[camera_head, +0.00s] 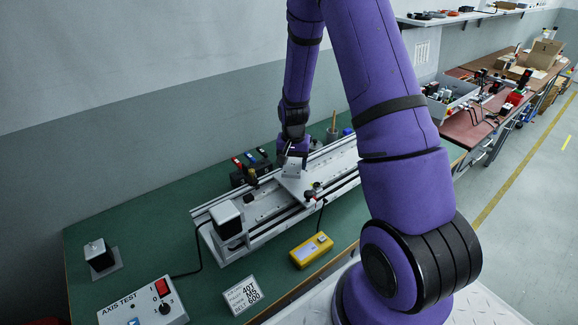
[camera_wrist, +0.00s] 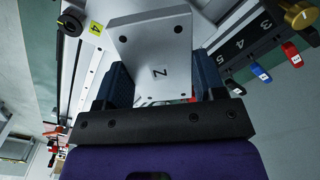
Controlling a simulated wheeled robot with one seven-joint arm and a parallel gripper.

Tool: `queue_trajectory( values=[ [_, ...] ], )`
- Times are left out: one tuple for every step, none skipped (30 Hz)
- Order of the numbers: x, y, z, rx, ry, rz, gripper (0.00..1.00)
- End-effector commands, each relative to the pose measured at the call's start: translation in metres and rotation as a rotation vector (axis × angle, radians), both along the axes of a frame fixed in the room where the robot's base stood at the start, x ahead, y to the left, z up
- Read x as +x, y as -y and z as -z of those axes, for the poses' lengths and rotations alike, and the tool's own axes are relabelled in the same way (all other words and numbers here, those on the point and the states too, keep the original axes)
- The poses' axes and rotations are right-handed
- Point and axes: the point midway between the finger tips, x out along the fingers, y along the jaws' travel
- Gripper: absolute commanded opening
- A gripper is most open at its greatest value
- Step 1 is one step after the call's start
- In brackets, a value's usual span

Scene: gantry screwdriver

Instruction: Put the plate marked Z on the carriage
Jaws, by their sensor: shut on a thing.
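The grey metal plate marked Z (camera_wrist: 152,52) has dark holes near its corners and fills the top middle of the wrist view. My gripper (camera_wrist: 155,85) is shut on it, with a dark blue finger on each side of its lower part. In the head view my gripper (camera_head: 291,158) hangs over the middle of the gantry (camera_head: 262,207), and a small grey face of the held plate (camera_head: 291,170) shows below it. A pale flat piece, seemingly the carriage (camera_head: 315,180), lies across the rails just below. Whether the plate touches it, I cannot tell.
Behind the gantry stands a black rack (camera_head: 249,167) with coloured tags; its numbered slots (camera_wrist: 246,45) show in the wrist view. A motor block (camera_head: 227,217) sits at the near rail end. A yellow meter (camera_head: 311,250), a card (camera_head: 243,294) and a switch box (camera_head: 144,304) lie in front.

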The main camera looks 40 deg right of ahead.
Motion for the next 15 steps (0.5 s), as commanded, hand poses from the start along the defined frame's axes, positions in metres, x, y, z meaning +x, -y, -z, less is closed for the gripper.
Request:
queue_trajectory(
  values=[
    [-0.004,-0.002,0.011,0.003,-0.009,0.0,0.32],
    [-0.005,-0.003,0.016,0.003,-0.009,0.0,0.32],
    [-0.007,-0.004,0.022,0.003,-0.009,0.0,0.32],
    [-0.008,-0.005,0.026,0.003,-0.007,0.0,0.32],
    [-0.008,-0.005,0.029,0.003,-0.007,0.001,0.32],
    [-0.009,-0.006,0.032,0.003,-0.007,0.001,0.32],
    [-0.009,-0.006,0.033,0.003,-0.006,0.001,0.32],
    [-0.009,-0.006,0.033,0.002,-0.005,0.001,0.32],
    [-0.009,-0.006,0.033,0.001,-0.004,0.001,0.32],
    [-0.009,-0.006,0.033,0.001,-0.004,0.001,0.32],
    [-0.009,-0.006,0.033,0.001,-0.004,0.001,0.32],
    [-0.009,-0.006,0.033,0.001,-0.004,0.001,0.32],
    [-0.009,-0.006,0.033,0.001,-0.004,0.001,0.32],
    [-0.009,-0.006,0.033,0.001,-0.004,0.001,0.32],
    [-0.009,-0.006,0.034,0.001,-0.004,0.001,0.32]
  ],
)
